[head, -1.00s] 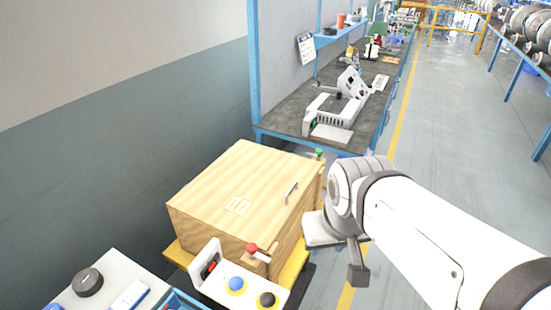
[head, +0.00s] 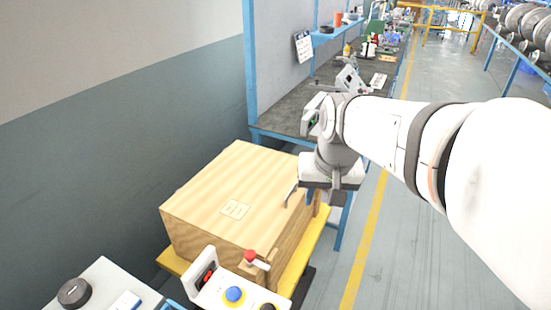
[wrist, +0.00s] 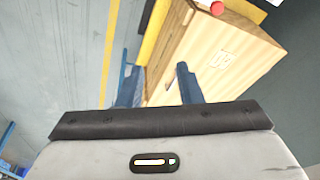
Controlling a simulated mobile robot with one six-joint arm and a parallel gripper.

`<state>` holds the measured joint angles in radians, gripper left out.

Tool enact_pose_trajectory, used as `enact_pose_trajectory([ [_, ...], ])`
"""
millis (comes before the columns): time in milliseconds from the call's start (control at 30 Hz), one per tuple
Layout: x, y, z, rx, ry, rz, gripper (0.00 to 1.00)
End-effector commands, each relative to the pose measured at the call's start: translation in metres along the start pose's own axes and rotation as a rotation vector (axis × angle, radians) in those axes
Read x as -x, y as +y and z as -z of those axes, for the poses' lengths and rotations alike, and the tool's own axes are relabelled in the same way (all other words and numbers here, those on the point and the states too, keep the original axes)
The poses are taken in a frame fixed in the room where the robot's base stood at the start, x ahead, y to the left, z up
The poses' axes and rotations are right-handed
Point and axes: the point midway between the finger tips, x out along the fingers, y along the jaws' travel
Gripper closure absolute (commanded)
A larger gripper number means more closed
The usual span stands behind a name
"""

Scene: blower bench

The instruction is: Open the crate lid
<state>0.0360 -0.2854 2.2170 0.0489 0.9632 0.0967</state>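The wooden crate (head: 205,235) stands with its pale lid (head: 225,185) lying flat and shut on top. A small bar handle (head: 290,193) sits near the lid's right edge. In the wrist view the lid (wrist: 232,70) shows at the upper right, with a paper label on it; I cannot make out the handle there. My gripper (head: 322,197) points down just right of the handle, at the crate's right edge. In the wrist view my gripper (wrist: 158,82) has its two blue fingers apart, with nothing seen between them but the crate's edge and floor. A red-knobbed latch (head: 252,257) is on the crate's front side.
The crate rests on a yellow stand (head: 318,240). A control panel with a blue button (head: 234,295) stands in front of it. A wall is close on the left. A workbench (head: 285,115) with equipment stands behind. The floor aisle (head: 440,170) on the right is clear.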

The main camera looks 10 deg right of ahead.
Motion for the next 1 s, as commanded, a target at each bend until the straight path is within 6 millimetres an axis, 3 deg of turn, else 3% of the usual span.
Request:
enact_pose_trajectory([
  [33, -0.015, -0.002, 0.017, -0.027, -0.014, 0.004, 0.67],
  [367, -0.083, -0.013, 0.125, -0.214, -0.084, 0.036, 0.67],
  [600, -0.154, -0.015, 0.192, -0.344, -0.135, 0.055, 0.67],
  [800, -0.202, -0.015, 0.226, -0.421, -0.165, 0.067, 0.67],
  [1000, -0.222, -0.015, 0.238, -0.452, -0.178, 0.071, 0.67],
])
